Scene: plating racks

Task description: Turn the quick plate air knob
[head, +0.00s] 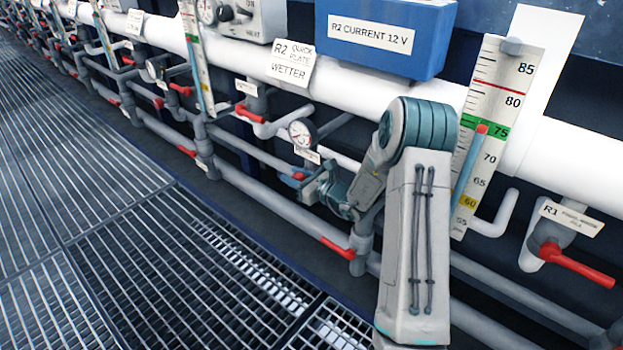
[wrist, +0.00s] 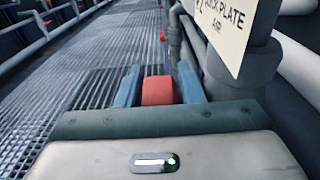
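The quick plate air knob is a red handle (wrist: 158,91), seen close up in the wrist view. It sits between the two blue fingers of my gripper (wrist: 160,88) and nearly fills the space between them. I cannot tell whether both fingers press on it. A white label (wrist: 222,30) reading "quick plate air" hangs just to the right. In the head view, my gripper (head: 313,188) is at the pipework below a round gauge (head: 300,132). A bit of the red knob (head: 298,176) shows at its left side; my gripper hides part of it.
Another red valve handle (head: 338,247) sits low on the pipes. A red lever (head: 577,265) is at the far right. A tall thermometer scale (head: 497,130) and a blue box (head: 388,37) stand behind my arm. The grated floor (head: 100,220) at left is clear.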

